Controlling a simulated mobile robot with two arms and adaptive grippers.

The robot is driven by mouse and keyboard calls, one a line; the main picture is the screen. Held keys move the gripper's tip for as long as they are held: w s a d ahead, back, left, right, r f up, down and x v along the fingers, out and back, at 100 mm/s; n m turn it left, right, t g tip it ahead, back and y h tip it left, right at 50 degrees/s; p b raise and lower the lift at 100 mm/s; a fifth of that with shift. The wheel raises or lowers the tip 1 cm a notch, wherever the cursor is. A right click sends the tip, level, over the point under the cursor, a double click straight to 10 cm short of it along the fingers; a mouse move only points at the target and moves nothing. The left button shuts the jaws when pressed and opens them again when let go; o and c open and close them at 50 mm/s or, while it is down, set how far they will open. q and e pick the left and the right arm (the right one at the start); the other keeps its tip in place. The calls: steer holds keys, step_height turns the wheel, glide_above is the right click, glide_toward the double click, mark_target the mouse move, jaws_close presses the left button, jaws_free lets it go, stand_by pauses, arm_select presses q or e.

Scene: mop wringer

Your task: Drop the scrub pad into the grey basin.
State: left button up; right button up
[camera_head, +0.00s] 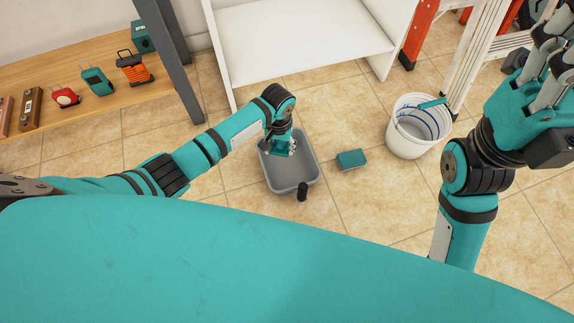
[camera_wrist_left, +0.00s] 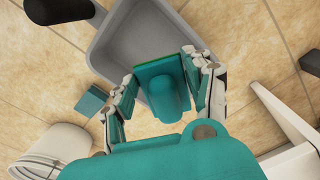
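The grey basin (camera_head: 310,172) stands on the tiled floor, and its wall also shows in the left wrist view (camera_wrist_left: 108,42). My left gripper (camera_head: 283,150) points down into the basin. In the left wrist view its fingers (camera_wrist_left: 160,85) are spread on either side of the teal scrub pad (camera_wrist_left: 160,68), which has a rounded grip and a green edge. A gap shows between the left-hand finger and the grip. Whether the pad rests on the basin floor is hidden. My right gripper (camera_head: 550,75) is raised at the right, with its fingertips cut off by the picture edge.
A teal block (camera_head: 351,159) lies on the floor right of the basin. A white bucket (camera_head: 405,142) with a teal-handled item stands further right. A black cylinder (camera_head: 302,191) is at the basin's near edge. A white shelf (camera_head: 300,45) and ladders (camera_head: 480,55) stand behind.

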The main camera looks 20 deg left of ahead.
arm_select(q)
steer(key=o, duration=0.5)
step_height(320, 180, up, 12)
stand_by(0.4)
stand_by(0.3)
